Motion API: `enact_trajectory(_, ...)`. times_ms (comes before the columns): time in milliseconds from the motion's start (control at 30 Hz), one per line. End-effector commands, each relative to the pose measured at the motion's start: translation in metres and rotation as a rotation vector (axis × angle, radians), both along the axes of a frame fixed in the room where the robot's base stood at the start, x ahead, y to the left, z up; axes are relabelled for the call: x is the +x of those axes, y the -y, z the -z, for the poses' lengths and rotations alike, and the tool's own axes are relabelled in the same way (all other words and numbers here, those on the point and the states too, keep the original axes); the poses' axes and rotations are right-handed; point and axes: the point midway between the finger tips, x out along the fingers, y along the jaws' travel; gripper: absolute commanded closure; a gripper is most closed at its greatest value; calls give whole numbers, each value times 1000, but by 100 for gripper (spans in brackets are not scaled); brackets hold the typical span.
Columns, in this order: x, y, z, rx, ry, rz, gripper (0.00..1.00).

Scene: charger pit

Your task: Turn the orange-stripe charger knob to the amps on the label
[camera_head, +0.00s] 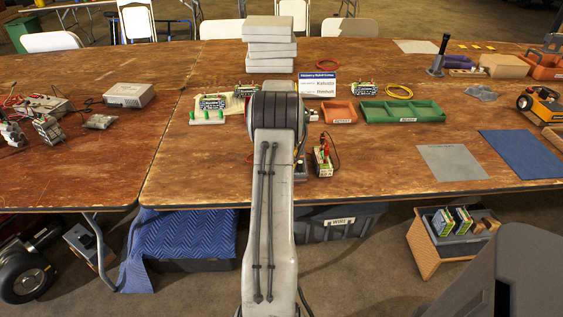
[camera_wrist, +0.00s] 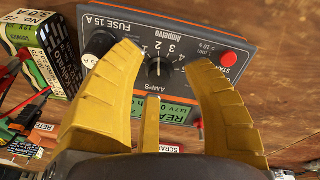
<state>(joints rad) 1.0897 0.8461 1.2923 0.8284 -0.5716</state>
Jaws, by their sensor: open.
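In the wrist view, a dark grey charger (camera_wrist: 208,42) lies on the table, marked "FUSE 15 A" and "AMPS". Its black knob (camera_wrist: 159,70) sits below dial numbers including 2, 3 and 4; its exact setting is hard to read. A green and black box (camera_wrist: 38,48) on the left bears a "75" and an amps figure, partly legible. In the head view, my arm hides most of the charger and my gripper.
The charger has a red button (camera_wrist: 228,59) and a second black knob (camera_wrist: 100,43), partly behind a finger. On the table stand a green tray (camera_head: 402,110), an orange tray (camera_head: 339,112) and stacked grey boxes (camera_head: 270,47).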

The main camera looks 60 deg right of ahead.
Motion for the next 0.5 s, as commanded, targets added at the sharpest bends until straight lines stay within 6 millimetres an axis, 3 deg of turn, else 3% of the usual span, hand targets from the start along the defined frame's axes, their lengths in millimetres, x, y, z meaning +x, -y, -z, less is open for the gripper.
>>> enact_trajectory(500, -5, -11, -78, -3, 1, -1, 55)
